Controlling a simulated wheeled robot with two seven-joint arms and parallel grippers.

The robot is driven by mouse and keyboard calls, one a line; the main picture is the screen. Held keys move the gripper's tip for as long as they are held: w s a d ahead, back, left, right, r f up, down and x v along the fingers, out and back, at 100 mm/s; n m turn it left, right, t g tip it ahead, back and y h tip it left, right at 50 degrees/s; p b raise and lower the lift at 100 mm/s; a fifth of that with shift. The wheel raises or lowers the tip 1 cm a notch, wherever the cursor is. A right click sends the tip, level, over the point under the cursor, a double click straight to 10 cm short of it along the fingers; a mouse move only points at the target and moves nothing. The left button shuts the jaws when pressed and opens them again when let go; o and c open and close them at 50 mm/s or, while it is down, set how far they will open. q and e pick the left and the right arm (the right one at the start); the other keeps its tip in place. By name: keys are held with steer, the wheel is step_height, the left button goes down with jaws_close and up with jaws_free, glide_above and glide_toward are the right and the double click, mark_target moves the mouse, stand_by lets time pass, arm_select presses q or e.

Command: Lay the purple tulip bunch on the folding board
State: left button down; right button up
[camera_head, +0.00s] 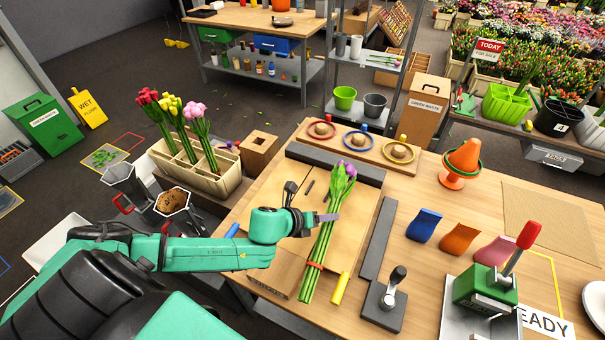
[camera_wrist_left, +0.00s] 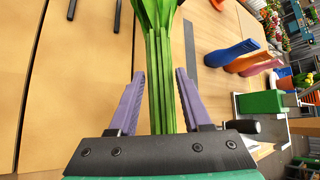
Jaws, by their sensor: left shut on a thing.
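The purple tulip bunch (camera_head: 322,245) has purple heads at its far end, long green stems and a red band near its lower end. My left gripper (camera_head: 325,217) is shut on the stems, above the band. In the left wrist view, the stems (camera_wrist_left: 163,70) run between its two purple fingers (camera_wrist_left: 160,105). The folding board (camera_head: 283,192) is a pale wooden panel on the table, with dark strips along its back and right side. The bunch is over the board's right part; I cannot tell whether it touches it. My right gripper is out of view.
Red, yellow and pink tulips stand in a divided box (camera_head: 226,177) at left. Ribbon rings lie on a wooden rack (camera_head: 361,148) behind the board. An orange cone (camera_head: 462,160), coloured packets (camera_head: 460,239) and a green press (camera_head: 487,290) stand to the right.

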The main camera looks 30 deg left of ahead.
arm_select(q)
steer(key=a+r+m+p, duration=0.25)
steer(key=a+r, duration=0.25)
steer(key=a, duration=0.4)
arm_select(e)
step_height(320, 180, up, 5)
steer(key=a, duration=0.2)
arm_select(q)
steer(key=shift+n+g, duration=0.35)
steer(key=shift+g, duration=0.05)
steer(key=f+b, duration=0.3)
steer(key=w+f+b, duration=0.1)
steer(key=f, duration=0.1)
steer(key=shift+d+f+b, duration=0.15)
steer(key=shift+d+b, duration=0.15)
steer(key=shift+d+f+b, duration=0.1)
steer(key=shift+f+b, duration=0.55)
steer(key=shift+r, duration=0.1)
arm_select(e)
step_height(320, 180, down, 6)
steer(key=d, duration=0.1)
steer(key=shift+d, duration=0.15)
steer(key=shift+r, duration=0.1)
arm_select(q)
steer(key=shift+c, duration=1.3)
jaws_free()
steer(key=shift+s, duration=0.1)
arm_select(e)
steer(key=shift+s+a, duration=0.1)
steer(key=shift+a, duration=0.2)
